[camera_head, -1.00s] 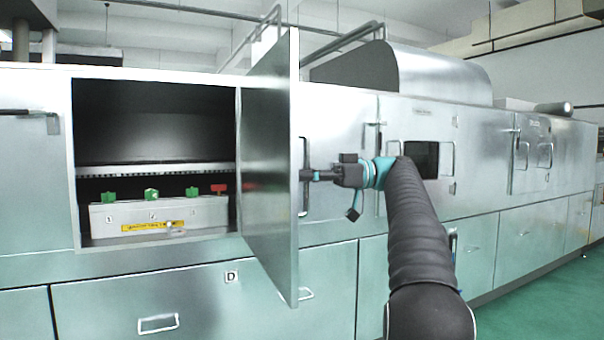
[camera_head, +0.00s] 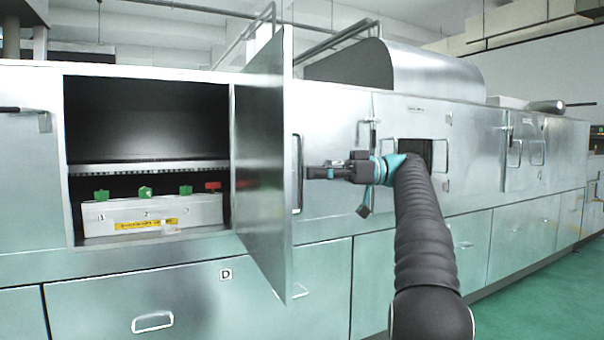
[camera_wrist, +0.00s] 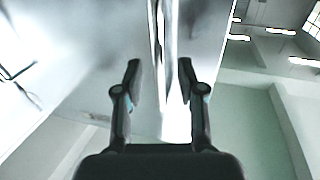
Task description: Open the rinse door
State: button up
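A metal door (camera_head: 262,185) stands swung wide open, roughly square to the cabinet front, at the right side of a dark compartment (camera_head: 145,120). No label shows that names it. Its handle (camera_head: 298,172) shows at the free edge, on the face turned right. My gripper (camera_head: 312,173) is just right of this handle, pointing left at it, with a small gap. In the wrist view my gripper (camera_wrist: 158,72) has its fingers apart. A bright upright strip lies beyond and between them; I cannot tell whether it is handle or door edge.
Inside the compartment a pale box (camera_head: 152,213) carries green knobs and a red one. Green floor (camera_head: 545,285) is free at the lower right.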

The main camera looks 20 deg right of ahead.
jog(key=shift+v, duration=1.9)
